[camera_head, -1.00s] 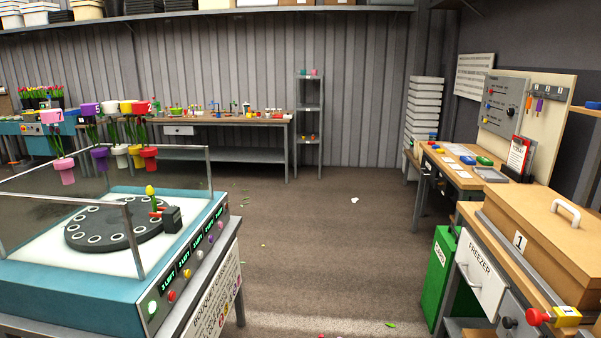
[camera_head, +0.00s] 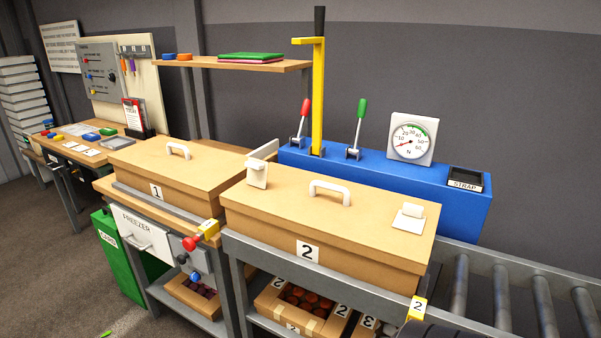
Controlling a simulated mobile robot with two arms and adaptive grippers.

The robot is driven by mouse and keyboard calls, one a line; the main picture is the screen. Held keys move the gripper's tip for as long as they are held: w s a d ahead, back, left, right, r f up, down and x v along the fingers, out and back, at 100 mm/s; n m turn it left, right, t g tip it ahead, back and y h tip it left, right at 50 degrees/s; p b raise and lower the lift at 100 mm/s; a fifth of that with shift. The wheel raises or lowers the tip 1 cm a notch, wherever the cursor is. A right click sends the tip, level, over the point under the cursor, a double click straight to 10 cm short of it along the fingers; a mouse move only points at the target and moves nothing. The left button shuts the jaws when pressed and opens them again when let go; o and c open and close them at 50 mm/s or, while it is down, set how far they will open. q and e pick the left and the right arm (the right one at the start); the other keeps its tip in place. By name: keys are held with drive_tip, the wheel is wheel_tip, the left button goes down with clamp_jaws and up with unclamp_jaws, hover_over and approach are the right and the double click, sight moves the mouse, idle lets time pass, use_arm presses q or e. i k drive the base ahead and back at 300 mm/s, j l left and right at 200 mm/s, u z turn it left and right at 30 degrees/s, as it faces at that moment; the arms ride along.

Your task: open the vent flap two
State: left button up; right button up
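The wooden box labelled 2 (camera_head: 308,250) stands in the middle with its lid shut and a white handle (camera_head: 330,188) on top. A small white flap-like piece (camera_head: 257,174) sits at the lid's left end, looking tilted up. Another white piece (camera_head: 409,219) lies at the right end, with a raised block on it. I cannot tell which of these is vent flap two, nor whether either is open. A yellow tag marked 2 (camera_head: 417,307) hangs at the box's lower right corner. Neither of my grippers is in view.
Box 1 (camera_head: 156,190) stands left of box 2, above the freezer drawer (camera_head: 143,236). Behind is a blue strapping unit (camera_head: 370,180) with a red lever, a green lever and a gauge (camera_head: 410,137). A roller conveyor (camera_head: 500,300) runs right. Open floor lies at lower left.

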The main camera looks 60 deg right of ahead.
sight(411, 219)
drive_tip(key=z, duration=1.45)
drive_tip(key=l, duration=0.3)
drive_tip(key=u, duration=0.05)
